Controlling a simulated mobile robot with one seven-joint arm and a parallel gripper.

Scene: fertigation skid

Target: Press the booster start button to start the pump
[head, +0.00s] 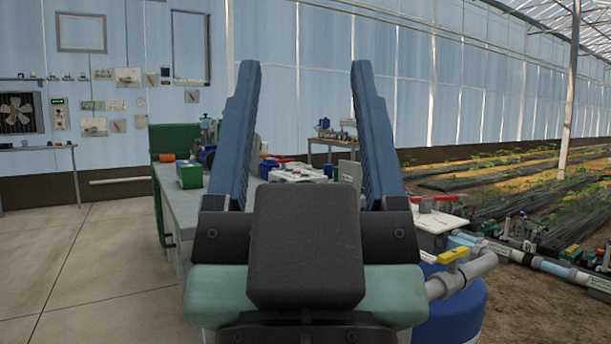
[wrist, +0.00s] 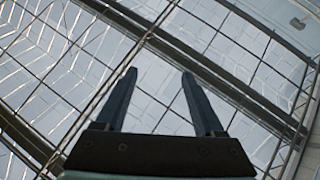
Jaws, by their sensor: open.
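My gripper (head: 306,66) stands large in the middle of the head view, its two blue fingers spread wide and pointing up, with nothing between them. In the wrist view my gripper (wrist: 159,73) is also open, pointing at the greenhouse roof. I cannot make out which control is the booster start button. A small pale box with a green top (head: 60,113) hangs on the far left wall, well away from my gripper; its details are too small to read. The gripper hides part of the bench and the wall behind it.
A grey bench (head: 186,207) with a green box (head: 189,175) and fittings stands behind my gripper. At right are a blue drum (head: 458,312), a grey pipe with a yellow valve handle (head: 454,256), and plant beds. The concrete floor (head: 110,250) at left is clear.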

